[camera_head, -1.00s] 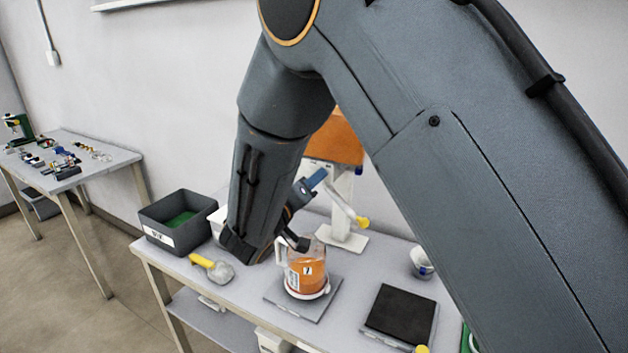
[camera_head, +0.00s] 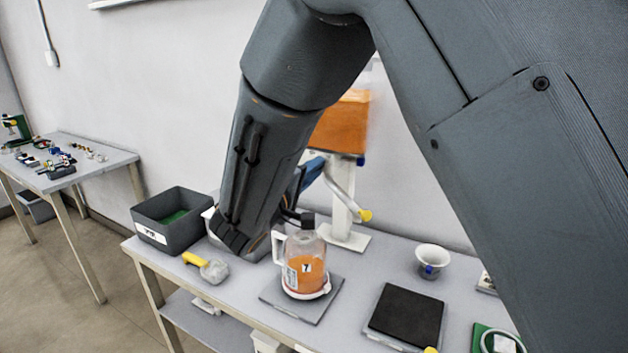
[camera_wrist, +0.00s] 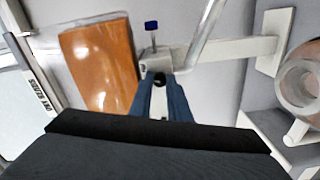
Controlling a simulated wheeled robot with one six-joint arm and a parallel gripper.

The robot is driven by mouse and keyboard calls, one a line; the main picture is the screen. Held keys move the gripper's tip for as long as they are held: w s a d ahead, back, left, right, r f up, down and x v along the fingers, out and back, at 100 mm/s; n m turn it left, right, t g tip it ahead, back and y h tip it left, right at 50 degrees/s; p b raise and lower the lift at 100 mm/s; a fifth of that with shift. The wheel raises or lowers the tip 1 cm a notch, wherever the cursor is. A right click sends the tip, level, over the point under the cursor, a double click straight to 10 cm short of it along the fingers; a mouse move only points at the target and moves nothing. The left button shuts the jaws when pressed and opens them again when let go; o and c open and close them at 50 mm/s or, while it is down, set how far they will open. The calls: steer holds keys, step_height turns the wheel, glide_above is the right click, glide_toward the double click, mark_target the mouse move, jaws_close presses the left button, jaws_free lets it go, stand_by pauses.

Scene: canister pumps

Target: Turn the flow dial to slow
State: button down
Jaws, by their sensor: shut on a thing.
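The canister pump stands behind the work table's middle, with an orange tank (camera_head: 340,125) on a white stand (camera_head: 345,215) and a pale spout arm ending in a yellow tip. In the wrist view the orange tank (camera_wrist: 103,65) is on the left, with a blue knob (camera_wrist: 151,25) on a thin stem beside it. The dial's marks and setting are unreadable. In the head view my arm mostly hides this contact.
A clear jug of orange liquid (camera_head: 305,272) stands on a grey plate in front of the pump. A dark bin (camera_head: 170,235), yellow-handled scoop (camera_head: 205,267), black pad (camera_head: 405,315) and white cup (camera_head: 432,260) are around it. A side table (camera_head: 110,158) holds small parts.

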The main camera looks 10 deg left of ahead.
steer(key=n+b, duration=0.3)
steer(key=n, duration=0.9)
steer(key=shift+r, duration=0.1)
steer(key=shift+n, duration=0.3)
stand_by(0.3)
steer(key=c, duration=1.9)
jaws_free()
steer(key=shift+c, duration=0.2)
steer(key=b+v, duration=0.1)
steer(key=v, duration=0.7)
steer(key=shift+b, duration=0.35)
steer(key=shift+a, duration=0.1)
